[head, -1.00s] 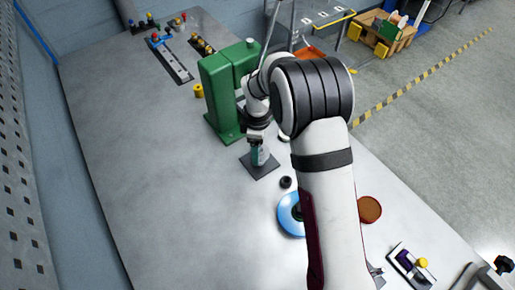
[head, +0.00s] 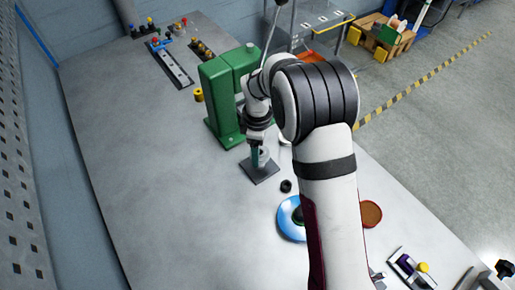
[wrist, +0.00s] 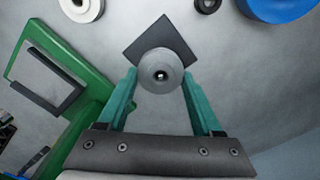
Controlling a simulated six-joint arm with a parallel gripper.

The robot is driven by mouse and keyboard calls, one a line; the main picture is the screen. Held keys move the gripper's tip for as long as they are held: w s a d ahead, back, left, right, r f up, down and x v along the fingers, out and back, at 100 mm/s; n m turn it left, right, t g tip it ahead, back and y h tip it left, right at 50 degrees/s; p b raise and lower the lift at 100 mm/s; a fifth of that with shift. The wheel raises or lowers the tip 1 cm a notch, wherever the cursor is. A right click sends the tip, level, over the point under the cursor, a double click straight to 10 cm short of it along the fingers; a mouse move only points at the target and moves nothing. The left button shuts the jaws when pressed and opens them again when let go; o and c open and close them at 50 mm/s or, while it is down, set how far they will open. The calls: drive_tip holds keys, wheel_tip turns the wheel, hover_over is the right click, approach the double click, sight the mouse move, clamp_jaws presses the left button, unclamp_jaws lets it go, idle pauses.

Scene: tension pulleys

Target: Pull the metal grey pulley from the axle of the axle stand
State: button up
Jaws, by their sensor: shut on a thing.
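The metal grey pulley (wrist: 152,63) is round with a centre hole, seen from above in the wrist view. My gripper (wrist: 160,74) is shut on it, one teal finger at each side. A small bright spot shows in the hole; I cannot tell whether it is the axle's tip. The axle stand's dark square base plate (wrist: 140,45) lies behind the pulley, and its axle is mostly hidden. In the head view my gripper (head: 260,155) points down above the base plate (head: 259,174), with the grey pulley (head: 264,154) partly visible at the fingers.
A green frame (head: 216,98) stands close behind and left of my gripper. A small black ring (head: 286,186), a blue disc (head: 290,222) and a brown disc (head: 371,213) lie nearer. A pale ring (wrist: 82,6) shows in the wrist view. The table's left side is clear.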

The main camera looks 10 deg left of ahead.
drive_tip(key=shift+r, duration=1.75)
drive_tip(key=shift+r, duration=0.1)
wheel_tip(320, 180, up, 5)
drive_tip(key=shift+f, duration=0.15)
